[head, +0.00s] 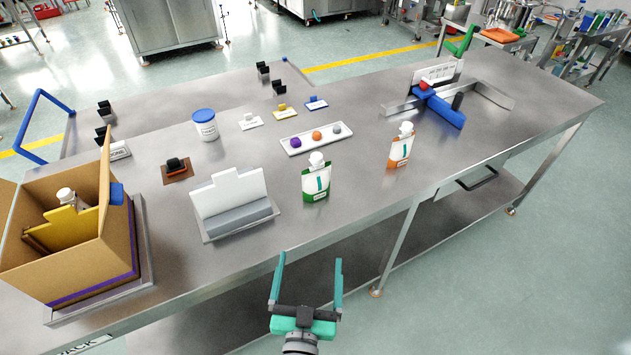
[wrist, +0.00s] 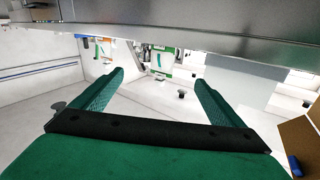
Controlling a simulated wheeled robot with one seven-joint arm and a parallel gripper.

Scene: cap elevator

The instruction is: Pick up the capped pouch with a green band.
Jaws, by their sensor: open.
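The capped pouch with a green band (head: 317,180) stands upright near the front edge of the steel table. It has a white cap and a white body with a green mark on its face. My gripper (head: 310,262) is in front of the table edge, nearer to me than the pouch and apart from it. Its two teal fingers are spread with nothing between them. The wrist view seems upside down; there the green-banded pouch (wrist: 160,58) shows small, beyond and between the fingertips.
A similar pouch with orange (head: 401,146) stands to the right. A white-and-grey stand (head: 235,205) is to the left, with a cardboard box (head: 60,255) farther left. A tray with coloured pieces (head: 294,146) lies just behind the green-banded pouch. The table's front edge (head: 345,230) lies between gripper and pouch.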

